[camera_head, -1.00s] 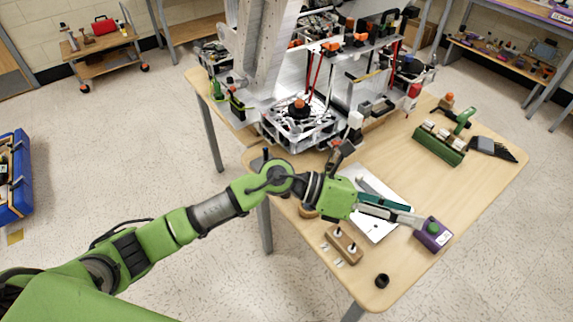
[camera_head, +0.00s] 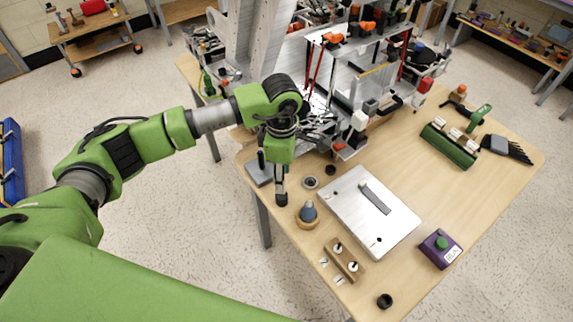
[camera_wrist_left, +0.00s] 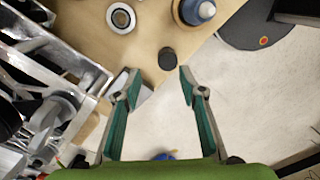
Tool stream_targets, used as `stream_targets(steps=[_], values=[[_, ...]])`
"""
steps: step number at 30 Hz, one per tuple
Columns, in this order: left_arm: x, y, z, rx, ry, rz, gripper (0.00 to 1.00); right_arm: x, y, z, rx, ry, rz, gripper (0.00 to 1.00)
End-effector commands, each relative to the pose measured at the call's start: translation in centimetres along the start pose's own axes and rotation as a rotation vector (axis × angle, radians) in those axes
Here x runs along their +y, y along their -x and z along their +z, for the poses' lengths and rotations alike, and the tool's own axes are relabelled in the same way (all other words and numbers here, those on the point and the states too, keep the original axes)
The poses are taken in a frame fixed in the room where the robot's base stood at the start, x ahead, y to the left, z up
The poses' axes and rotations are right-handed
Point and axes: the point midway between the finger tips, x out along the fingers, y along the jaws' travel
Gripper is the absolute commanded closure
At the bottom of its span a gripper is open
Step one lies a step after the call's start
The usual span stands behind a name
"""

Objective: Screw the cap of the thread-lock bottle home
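A blue-grey, cone-topped bottle (camera_head: 307,211), which looks like the thread-lock bottle, stands upright in a round wooden holder on the near left of the table. It also shows at the top of the left wrist view (camera_wrist_left: 197,11). A small dark round piece (camera_wrist_left: 166,58) lies near the table edge, between my fingers as seen in the left wrist view; I cannot tell whether it is the cap. My left gripper (camera_head: 281,190) points down left of the bottle, apart from it. In the left wrist view its fingers (camera_wrist_left: 160,82) are open and empty. My right gripper is out of view.
A metal ring (camera_head: 311,182) lies behind the bottle. A pale plate (camera_head: 370,212) with a grey strip lies to the right. A wooden block with white pegs (camera_head: 345,260), a purple box with a green knob (camera_head: 440,249) and a black ring (camera_head: 385,300) are nearer the front. A machine (camera_head: 350,80) stands behind.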

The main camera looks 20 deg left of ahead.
Motion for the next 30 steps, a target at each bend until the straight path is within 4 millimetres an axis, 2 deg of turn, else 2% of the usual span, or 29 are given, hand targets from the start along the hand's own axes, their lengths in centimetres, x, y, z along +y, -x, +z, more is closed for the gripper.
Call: stream_targets(steps=[2, 4, 9, 12, 16, 22, 25, 30], values=[[-0.1, -0.5, 0.0, 0.000, -0.001, -0.002, 0.62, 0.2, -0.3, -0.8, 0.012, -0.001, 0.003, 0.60], [-0.1, -0.9, 0.0, 0.000, 0.000, -0.002, 0.62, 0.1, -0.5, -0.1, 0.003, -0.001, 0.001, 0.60], [-0.2, -2.7, 0.1, -0.002, -0.001, -0.004, 0.62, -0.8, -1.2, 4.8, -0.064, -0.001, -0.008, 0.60], [-0.1, -4.1, 0.1, -0.003, -0.001, -0.004, 0.62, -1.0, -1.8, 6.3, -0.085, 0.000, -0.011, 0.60], [-0.2, -6.0, 0.1, -0.003, -0.001, -0.004, 0.62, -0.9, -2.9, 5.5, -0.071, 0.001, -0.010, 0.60], [-0.1, -8.2, 0.1, -0.003, 0.000, -0.002, 0.62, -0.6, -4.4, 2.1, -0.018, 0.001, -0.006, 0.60], [0.0, -8.2, 0.1, -0.003, -0.002, 0.000, 0.62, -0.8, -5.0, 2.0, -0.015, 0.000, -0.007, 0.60], [-0.1, -7.9, 0.1, -0.002, -0.002, -0.002, 0.62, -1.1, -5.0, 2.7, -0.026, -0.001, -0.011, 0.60]])
